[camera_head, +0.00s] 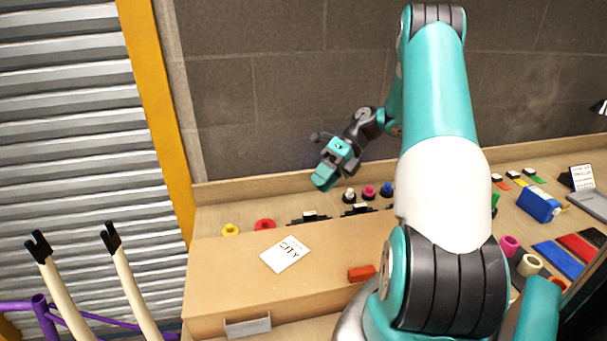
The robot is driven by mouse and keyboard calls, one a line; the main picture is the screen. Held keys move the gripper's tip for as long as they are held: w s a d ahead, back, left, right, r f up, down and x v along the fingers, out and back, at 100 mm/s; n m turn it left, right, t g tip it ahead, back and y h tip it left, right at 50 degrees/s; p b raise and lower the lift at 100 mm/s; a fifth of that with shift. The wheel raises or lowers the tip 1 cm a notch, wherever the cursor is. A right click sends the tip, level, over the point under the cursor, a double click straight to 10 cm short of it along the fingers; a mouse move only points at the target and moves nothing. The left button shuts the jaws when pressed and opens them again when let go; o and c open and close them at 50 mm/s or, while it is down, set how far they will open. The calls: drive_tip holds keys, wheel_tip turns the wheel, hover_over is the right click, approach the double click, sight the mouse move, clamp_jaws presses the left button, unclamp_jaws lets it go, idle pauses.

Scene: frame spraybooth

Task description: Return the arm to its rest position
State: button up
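My arm is teal, white and dark grey, and fills the right middle of the head view. It rises from the bottom, bends over at the top and reaches back down to the left. My gripper (325,177) hangs above the back part of the workbench, left of the arm's upper links. It looks apart from the small spools below it. Nothing clearly shows between its fingers, and whether they are open or shut cannot be made out at this size.
A blue box (538,205) and coloured sheets (558,260) lie right. A brick wall (260,90) stands behind. Black-tipped pale forks (130,280) stand left.

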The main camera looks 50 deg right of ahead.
drive_tip(key=a+r+n+g+h+b, duration=0.15)
drive_tip(key=a+r+n, duration=0.25)
drive_tip(key=a+n, duration=0.65)
drive_tip(key=a+r+n+g+h+b, duration=0.15)
drive_tip(key=a+r+n, duration=0.25)
drive_tip(key=a+n, duration=0.7)
drive_tip(key=s+a+r+n+t+h+b, duration=0.1)
drive_tip(key=s+a+n+h, duration=0.2)
drive_tip(key=s+a+n, duration=1)
drive_tip(key=s+n, duration=0.1)
drive_tip(key=n, duration=0.7)
drive_tip(key=shift+s+r+t, duration=0.2)
drive_tip(key=shift+s+t, duration=0.05)
drive_tip(key=shift+t, duration=0.05)
